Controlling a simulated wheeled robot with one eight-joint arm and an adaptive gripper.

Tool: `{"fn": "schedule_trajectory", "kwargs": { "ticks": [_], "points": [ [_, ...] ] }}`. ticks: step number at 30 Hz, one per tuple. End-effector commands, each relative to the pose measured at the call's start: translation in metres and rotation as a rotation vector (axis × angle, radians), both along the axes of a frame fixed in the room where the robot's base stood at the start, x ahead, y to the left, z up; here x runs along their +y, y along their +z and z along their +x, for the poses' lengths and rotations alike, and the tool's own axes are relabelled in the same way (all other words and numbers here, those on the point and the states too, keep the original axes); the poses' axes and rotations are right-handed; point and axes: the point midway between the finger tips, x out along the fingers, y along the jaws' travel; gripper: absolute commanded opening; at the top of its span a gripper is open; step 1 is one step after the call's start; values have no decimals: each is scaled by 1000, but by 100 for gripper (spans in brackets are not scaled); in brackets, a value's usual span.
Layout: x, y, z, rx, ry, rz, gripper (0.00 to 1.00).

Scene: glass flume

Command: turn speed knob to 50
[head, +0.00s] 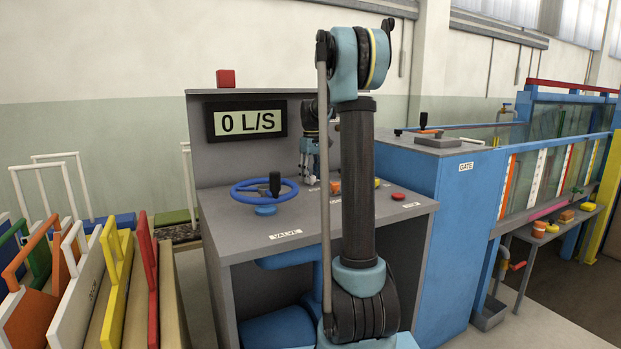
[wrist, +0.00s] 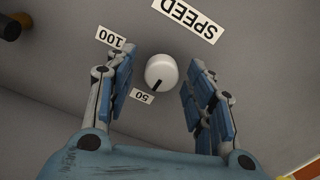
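The white round speed knob (wrist: 161,70) is in the wrist view, upper middle, with a black pointer mark. The mark points down and slightly left, near the "50" label (wrist: 143,96). A "100" label (wrist: 110,38) is at upper left, and an upside-down "SPEED" label (wrist: 187,17) is above the knob. My gripper (wrist: 161,60) is open, one blue finger on each side of the knob, with gaps visible on both sides. In the head view my gripper (head: 310,174) hangs over the grey console; the knob cannot be made out there.
The console display (head: 246,122) reads 0 L/S. A blue valve wheel (head: 264,190) stands left of my gripper. A red button (head: 398,196) and an orange block (head: 335,187) are to the right. The blue gate cabinet (head: 460,220) adjoins the console.

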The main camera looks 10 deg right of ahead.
Motion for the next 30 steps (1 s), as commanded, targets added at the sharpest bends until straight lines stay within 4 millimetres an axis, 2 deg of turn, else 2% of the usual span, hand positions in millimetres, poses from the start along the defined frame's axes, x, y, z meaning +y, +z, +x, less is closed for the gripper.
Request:
{"fn": "schedule_trajectory", "kwargs": {
  "ticks": [7,11,24,30],
  "points": [
    [0,1,-1,1,0,0,49],
    [0,11,-1,1,0,0,49],
    [0,88,0,1,0,0,49],
    [0,111,1,1,0,0,49]
  ]
}}
